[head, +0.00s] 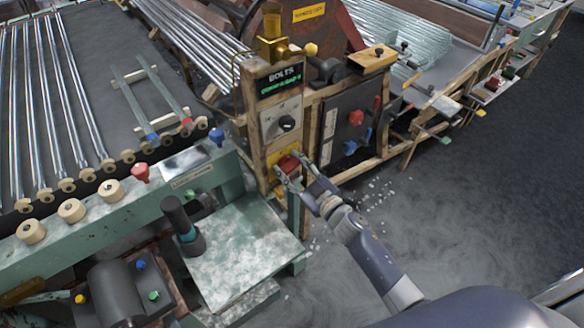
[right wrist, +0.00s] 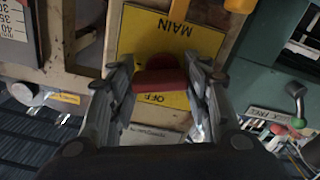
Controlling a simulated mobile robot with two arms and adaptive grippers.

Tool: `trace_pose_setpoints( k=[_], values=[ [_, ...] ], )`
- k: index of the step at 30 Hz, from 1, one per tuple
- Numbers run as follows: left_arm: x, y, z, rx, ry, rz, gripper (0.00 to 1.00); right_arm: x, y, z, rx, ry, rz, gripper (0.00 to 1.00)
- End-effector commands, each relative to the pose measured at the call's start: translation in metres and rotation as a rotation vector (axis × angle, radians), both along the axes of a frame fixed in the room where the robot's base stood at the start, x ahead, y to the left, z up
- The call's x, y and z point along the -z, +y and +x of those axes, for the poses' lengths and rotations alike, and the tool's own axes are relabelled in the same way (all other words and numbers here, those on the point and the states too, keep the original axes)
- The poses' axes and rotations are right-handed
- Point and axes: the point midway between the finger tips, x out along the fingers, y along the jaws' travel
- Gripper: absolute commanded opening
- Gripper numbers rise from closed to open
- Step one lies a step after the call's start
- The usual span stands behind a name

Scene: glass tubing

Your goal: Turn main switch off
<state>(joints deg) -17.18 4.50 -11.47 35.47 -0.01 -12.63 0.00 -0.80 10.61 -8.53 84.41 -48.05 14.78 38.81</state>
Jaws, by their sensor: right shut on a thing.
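The main switch is a red handle (head: 289,163) on a yellow plate on the front of a wooden control post. The right wrist view shows the red handle (right wrist: 160,82) lying crosswise between the fingers. The yellow plate (right wrist: 195,42) around it reads MAIN and OFF, both upside down in that view. My right gripper (head: 291,172) reaches the plate from the lower right and is shut on the red handle. The fingers (right wrist: 160,76) stand on either side of it and cover parts of the plate. My left gripper is not in view.
A panel with red and blue knobs (head: 345,122) stands right of the post. A green bench (head: 240,250) lies at lower left. Grey floor (head: 460,220) is open at right.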

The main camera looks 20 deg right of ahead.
Motion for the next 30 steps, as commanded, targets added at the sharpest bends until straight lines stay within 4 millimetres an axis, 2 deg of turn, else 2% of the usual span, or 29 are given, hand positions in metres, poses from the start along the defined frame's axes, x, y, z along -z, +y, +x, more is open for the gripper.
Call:
trace_pose_setpoints(
  k=[30],
  values=[
    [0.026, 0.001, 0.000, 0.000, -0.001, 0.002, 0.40, 0.000, 0.002, -0.001, -0.001, -0.327, -0.898, 0.21]
  ],
)
